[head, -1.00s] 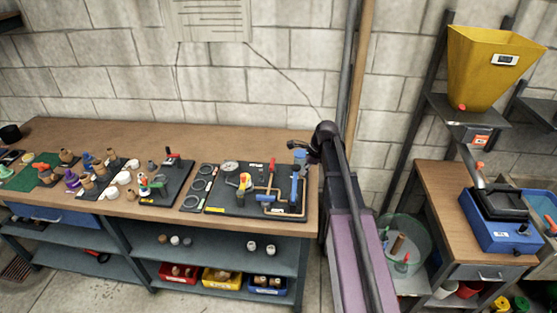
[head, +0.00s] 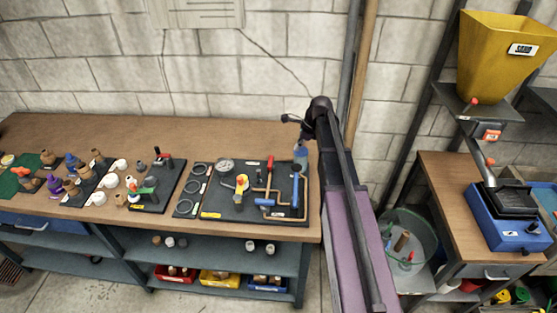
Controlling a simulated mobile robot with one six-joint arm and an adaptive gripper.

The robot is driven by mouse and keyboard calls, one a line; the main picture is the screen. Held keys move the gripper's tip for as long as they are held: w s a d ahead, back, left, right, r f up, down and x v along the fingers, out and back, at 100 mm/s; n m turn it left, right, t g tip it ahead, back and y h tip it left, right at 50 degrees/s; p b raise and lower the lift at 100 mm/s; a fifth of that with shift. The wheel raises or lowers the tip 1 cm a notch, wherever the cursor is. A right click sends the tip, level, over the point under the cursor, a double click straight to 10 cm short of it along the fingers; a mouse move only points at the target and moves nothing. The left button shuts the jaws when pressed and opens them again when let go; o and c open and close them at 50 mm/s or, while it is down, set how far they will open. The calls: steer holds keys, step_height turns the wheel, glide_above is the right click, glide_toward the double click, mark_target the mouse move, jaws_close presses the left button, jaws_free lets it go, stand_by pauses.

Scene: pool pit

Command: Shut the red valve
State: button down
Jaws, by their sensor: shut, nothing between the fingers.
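A red valve handle (head: 270,162) stands upright on copper pipework on the dark board (head: 228,210) at the right end of the workbench. A blue valve handle (head: 296,172) is just right of it. Another red handle (head: 166,157) shows on a smaller dark board (head: 150,204) to the left. My gripper (head: 288,118) is shut and empty at the end of my arm. It appears above and right of the red handle on the pipework, apart from it. Its fingers are small and dark in this view.
Loose fittings crowd the bench's left side. The bench (head: 200,137) is clear along the back. A second bench (head: 440,190) with a blue machine (head: 503,217) stands right.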

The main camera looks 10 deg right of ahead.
mark_target(271, 164)
steer(key=shift+r, duration=0.1)
steer(key=shift+f, duration=0.25)
steer(key=b+x, duration=0.9)
steer(key=x, duration=0.1)
steer(key=shift+b, duration=0.35)
steer(key=shift+w+a+r, duration=0.1)
steer(key=shift+w+a, duration=0.1)
steer(key=shift+a, duration=0.4)
steer(key=shift+w+a+r, duration=0.1)
steer(key=shift+w+a, duration=0.1)
steer(key=shift+a, duration=0.45)
steer(key=shift+w+a, duration=0.2)
steer(key=shift+a, duration=0.4)
